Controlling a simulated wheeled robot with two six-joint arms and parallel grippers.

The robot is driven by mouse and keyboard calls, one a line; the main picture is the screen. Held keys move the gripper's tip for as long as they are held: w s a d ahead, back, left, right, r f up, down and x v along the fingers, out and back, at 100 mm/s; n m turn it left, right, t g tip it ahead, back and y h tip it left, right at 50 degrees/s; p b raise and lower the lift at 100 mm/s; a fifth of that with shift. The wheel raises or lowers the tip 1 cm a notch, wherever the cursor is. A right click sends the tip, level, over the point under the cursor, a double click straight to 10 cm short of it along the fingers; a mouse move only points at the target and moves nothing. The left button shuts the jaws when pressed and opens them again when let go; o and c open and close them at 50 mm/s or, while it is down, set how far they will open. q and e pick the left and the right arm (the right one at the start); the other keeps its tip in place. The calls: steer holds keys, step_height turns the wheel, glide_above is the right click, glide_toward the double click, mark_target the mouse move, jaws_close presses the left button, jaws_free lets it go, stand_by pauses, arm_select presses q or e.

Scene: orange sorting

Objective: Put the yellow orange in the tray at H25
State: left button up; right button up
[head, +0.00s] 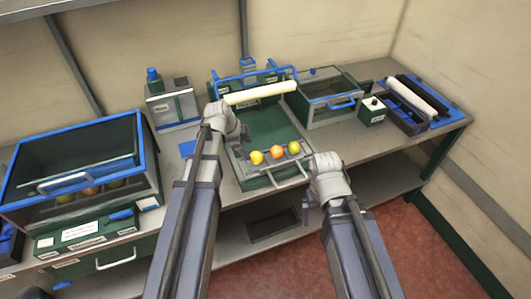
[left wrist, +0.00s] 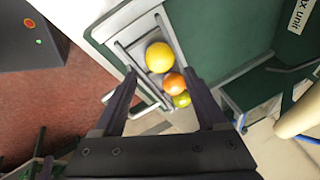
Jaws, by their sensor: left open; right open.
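The yellow orange (head: 256,158) lies at the left end of a short row at the front of the green tray (head: 262,122) in the head view. An orange-coloured one (head: 277,152) is in the middle and a greenish-yellow one (head: 294,148) is at the right end. In the left wrist view the yellow orange (left wrist: 159,57) lies just beyond my open, empty left gripper (left wrist: 160,78), not between its fingers. My left fingers are mostly hidden in the head view. My right gripper (head: 307,208) hangs in front of the bench edge. No H25 label is readable.
A blue-rimmed case (head: 68,132) with several fruits stands at the left. A white roll (head: 260,93) lies across the tray's back. A lidded box (head: 329,97), a small button box (head: 373,110) and a dark rack (head: 405,112) stand at the right.

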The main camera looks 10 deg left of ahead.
mark_target(254, 154)
arm_select(q)
steer(key=shift+w+d+f+b, duration=0.15)
steer(key=shift+w+f+b, duration=0.05)
steer(key=shift+f+b, duration=0.4)
steer(key=shift+b+x, duration=0.65)
steer(key=shift+x, duration=0.1)
steer(key=b+x, duration=0.4)
steer(key=x, duration=0.1)
steer(key=shift+d+f+b, duration=0.1)
steer(key=shift+d+b, duration=0.1)
steer(key=shift+b, duration=0.2)
steer(key=c, duration=1.1)
steer(key=shift+o, duration=0.2)
steer(key=shift+r, duration=0.2)
step_height(254, 154, up, 10)
steer(key=p, duration=1)
